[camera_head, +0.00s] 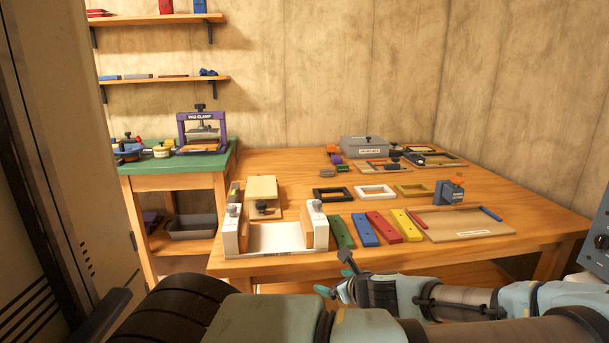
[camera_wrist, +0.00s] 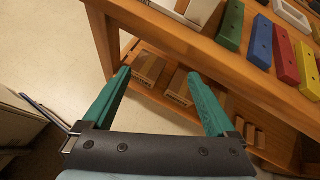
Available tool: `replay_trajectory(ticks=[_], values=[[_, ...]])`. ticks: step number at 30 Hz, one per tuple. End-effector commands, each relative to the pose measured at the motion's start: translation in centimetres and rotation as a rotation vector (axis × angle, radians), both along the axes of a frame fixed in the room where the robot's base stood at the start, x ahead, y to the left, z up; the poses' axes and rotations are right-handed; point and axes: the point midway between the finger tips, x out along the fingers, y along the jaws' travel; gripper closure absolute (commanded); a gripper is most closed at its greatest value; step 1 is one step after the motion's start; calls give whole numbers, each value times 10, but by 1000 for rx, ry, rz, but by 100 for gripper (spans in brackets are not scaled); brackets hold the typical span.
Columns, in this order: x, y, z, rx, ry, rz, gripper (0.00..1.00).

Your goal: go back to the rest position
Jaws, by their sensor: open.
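My gripper (camera_wrist: 160,95) is open and empty in the wrist view, its two teal fingers apart. It hangs off the front edge of the wooden table (camera_wrist: 205,60), with the floor and a lower shelf beyond the fingers. In the head view my arm lies folded across the bottom of the picture, in front of the table (camera_head: 300,165). The gripper's end shows near the table's front edge, left of the arm, partly hidden by my own links.
Green (camera_head: 340,232), blue (camera_head: 364,230), red (camera_head: 384,227) and yellow (camera_head: 407,225) bars lie near the table's front edge. A white fixture (camera_head: 275,240) stands left of them. A green-topped bench (camera_head: 180,162) with a purple pad clamp (camera_head: 203,130) is at the left.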

Motion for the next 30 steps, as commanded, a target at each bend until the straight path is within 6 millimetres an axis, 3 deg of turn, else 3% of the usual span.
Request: replay_trajectory(ticks=[5, 9, 14, 17, 23, 30], values=[[-15, 39, -13, -143, 67, 240, 8], [-39, 69, -21, -307, 125, 514, 8], [-68, 86, -17, -514, 175, 852, 8], [-81, 89, -6, -639, 191, 1049, 8], [-94, 91, 34, -878, 187, 1406, 8], [-95, 104, 105, -1149, 113, 1763, 8]])
